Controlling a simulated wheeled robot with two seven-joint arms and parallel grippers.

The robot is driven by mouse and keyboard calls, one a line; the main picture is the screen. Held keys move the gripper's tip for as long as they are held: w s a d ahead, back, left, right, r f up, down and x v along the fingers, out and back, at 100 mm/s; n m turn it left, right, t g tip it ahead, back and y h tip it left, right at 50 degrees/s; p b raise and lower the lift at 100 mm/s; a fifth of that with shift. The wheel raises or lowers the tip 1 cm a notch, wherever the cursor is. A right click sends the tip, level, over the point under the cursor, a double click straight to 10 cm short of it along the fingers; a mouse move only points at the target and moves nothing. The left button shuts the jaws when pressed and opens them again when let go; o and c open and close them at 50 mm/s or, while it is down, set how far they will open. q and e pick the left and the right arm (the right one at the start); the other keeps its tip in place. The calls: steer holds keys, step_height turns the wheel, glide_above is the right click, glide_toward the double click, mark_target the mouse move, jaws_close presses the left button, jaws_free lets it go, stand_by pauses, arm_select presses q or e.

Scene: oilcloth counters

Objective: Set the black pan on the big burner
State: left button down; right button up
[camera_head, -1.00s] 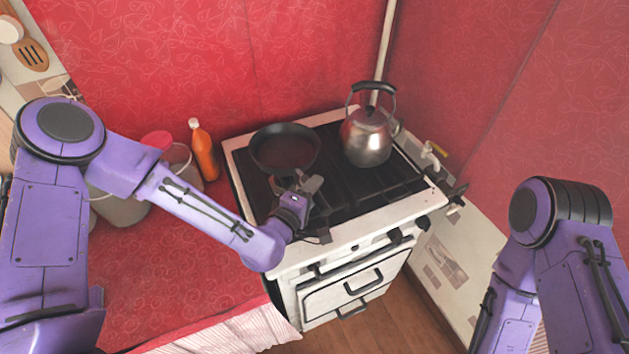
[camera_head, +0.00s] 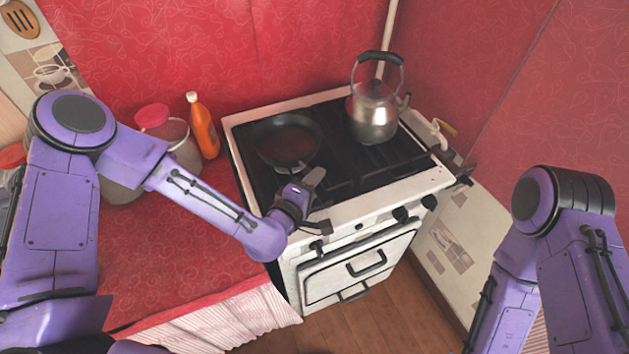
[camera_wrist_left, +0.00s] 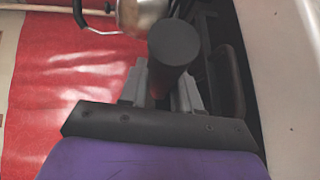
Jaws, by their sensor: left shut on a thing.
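The black pan (camera_head: 286,140) is over the back left part of the stove top (camera_head: 355,205), with its open side up. I cannot tell whether its base touches the grate. Its handle points to the front, and my left gripper (camera_head: 308,184) is shut on it. In the left wrist view the dark round handle (camera_wrist_left: 173,45) stands between the two grey fingers (camera_wrist_left: 160,95). The big burner cannot be made out; the pan covers that part of the stove. My right gripper is out of view.
A steel kettle (camera_head: 372,112) stands on the back right of the stove and also shows in the left wrist view (camera_wrist_left: 138,14). The front right grate is clear.

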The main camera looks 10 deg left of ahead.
arm_select(q)
steer(key=shift+f, duration=0.1)
steer(key=c, duration=0.7)
jaws_free()
steer(key=shift+s+f, duration=0.15)
steer(key=shift+s+a+b, duration=0.1)
steer(key=shift+s+b, duration=0.2)
steer(key=shift+b, duration=0.15)
steer(key=p+v, duration=0.2)
steer(key=v, duration=0.7)
steer(key=shift+s+a+r+p, duration=0.15)
steer(key=shift+s+r+p, duration=0.1)
steer(key=shift+s+p, duration=0.1)
